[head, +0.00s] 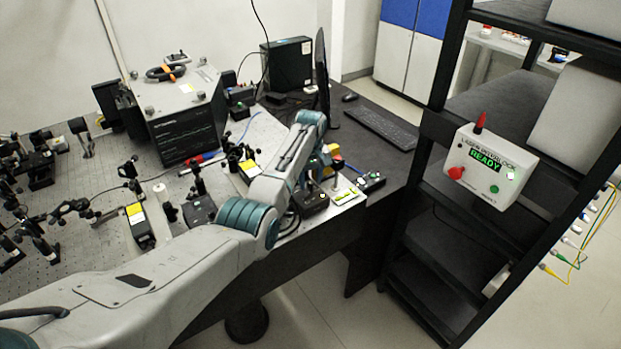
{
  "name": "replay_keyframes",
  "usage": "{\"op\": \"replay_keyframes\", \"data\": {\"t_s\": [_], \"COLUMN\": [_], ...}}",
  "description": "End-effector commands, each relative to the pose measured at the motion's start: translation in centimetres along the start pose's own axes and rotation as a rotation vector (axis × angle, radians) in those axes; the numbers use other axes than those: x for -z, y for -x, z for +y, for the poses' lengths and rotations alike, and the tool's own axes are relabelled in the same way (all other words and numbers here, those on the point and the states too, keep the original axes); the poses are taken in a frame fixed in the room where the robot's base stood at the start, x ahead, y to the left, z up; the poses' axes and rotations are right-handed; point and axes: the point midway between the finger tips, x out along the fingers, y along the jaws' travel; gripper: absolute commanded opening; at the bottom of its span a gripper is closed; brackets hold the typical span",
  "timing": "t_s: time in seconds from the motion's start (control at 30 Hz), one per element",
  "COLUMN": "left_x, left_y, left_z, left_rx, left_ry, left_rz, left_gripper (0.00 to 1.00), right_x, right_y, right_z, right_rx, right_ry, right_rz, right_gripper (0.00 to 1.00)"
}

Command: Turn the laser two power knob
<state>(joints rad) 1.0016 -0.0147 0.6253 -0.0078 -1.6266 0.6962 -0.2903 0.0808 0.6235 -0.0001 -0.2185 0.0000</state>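My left arm comes in from the lower left and bends over the bench's front edge. My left gripper (313,180) is small and partly hidden by my forearm; it points down at a small black box (314,203) at the bench's right end. I cannot tell whether it touches the box or how its fingers stand. Any knob there is too small to make out, and no laser two label is readable. My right gripper is out of view.
An interlock box (490,165) reading READY, with a red knob, is on the black rack (425,165) at right. Yellow-labelled modules (140,224) and optics crowd the perforated bench (95,262). A monitor (322,75) and keyboard (382,125) stand behind my arm.

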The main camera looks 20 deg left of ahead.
Motion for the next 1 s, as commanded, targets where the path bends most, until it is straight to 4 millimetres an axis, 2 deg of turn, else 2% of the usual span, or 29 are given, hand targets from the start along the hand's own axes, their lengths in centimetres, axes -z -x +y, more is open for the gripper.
{"op": "replay_keyframes", "data": {"t_s": [0.07,0.27,0.3,0.67,1.0], "left_x": [0.0,0.0,0.0,0.0,0.1], "left_y": [0.0,0.0,0.0,0.2,0.3], "left_z": [0.0,0.0,0.0,0.0,0.0], "left_rx": [0.000,0.000,0.000,0.000,0.000], "left_ry": [0.000,0.000,0.000,-0.061,-0.286], "left_rz": [0.000,0.000,0.000,0.000,0.000], "left_gripper": [0.39,0.01,0.00,0.00,0.00], "right_x": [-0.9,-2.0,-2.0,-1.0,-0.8], "right_y": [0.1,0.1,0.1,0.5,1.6], "right_z": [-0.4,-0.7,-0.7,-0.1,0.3], "right_rx": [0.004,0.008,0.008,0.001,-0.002], "right_ry": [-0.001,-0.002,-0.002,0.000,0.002], "right_rz": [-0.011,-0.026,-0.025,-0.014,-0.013], "right_gripper": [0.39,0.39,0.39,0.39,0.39]}}
